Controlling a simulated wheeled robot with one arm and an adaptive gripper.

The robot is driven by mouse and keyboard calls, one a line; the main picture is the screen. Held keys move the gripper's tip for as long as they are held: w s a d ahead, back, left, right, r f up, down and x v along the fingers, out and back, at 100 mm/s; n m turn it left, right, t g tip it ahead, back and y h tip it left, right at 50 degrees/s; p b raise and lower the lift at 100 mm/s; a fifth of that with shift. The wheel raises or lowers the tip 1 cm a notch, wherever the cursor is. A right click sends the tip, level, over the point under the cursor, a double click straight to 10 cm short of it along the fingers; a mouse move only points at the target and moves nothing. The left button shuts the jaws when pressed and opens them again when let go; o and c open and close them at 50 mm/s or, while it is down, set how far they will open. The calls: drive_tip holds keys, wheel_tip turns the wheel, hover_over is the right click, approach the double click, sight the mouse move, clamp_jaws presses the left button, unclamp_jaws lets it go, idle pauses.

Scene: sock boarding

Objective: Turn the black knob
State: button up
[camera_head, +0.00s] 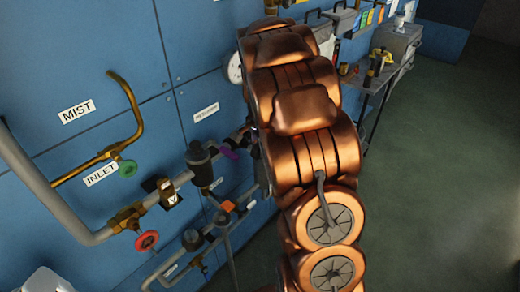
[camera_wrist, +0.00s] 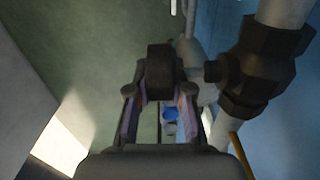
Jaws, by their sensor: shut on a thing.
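In the wrist view, a short black knob (camera_wrist: 160,70) sits between the tips of my gripper (camera_wrist: 159,92). The two fingers, with purple-tinted inner faces, close on it from both sides. The knob is beside a large dark fitting (camera_wrist: 262,68) on a grey pipe at the right. In the head view my copper arm hides most of the gripper and the gripped knob. A small purple part shows at the arm's left edge, and I cannot tell what it belongs to. A dark cylindrical fitting (camera_head: 198,155) stands on the pipe just left of it.
The blue wall panel (camera_head: 95,30) carries pipes, a green handwheel (camera_head: 127,168), a red handwheel (camera_head: 147,240) and labels. A white gauge (camera_head: 235,68) is partly behind my arm. A shelf with bottles (camera_head: 378,68) stands at the right. Green floor (camera_head: 440,180) is open there.

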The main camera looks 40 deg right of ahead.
drive_tip(key=shift+f, duration=0.15)
clamp_jaws()
drive_tip(key=shift+y+b, duration=0.45)
drive_tip(key=shift+y, duration=0.25)
drive_tip(key=o, duration=0.8)
unclamp_jaws()
drive_tip(key=shift+o, duration=0.2)
wheel_tip(320, 180, up, 12)
drive_tip(key=d, duration=0.1)
drive_tip(key=shift+w+d, duration=0.15)
drive_tip(key=shift+d, duration=0.1)
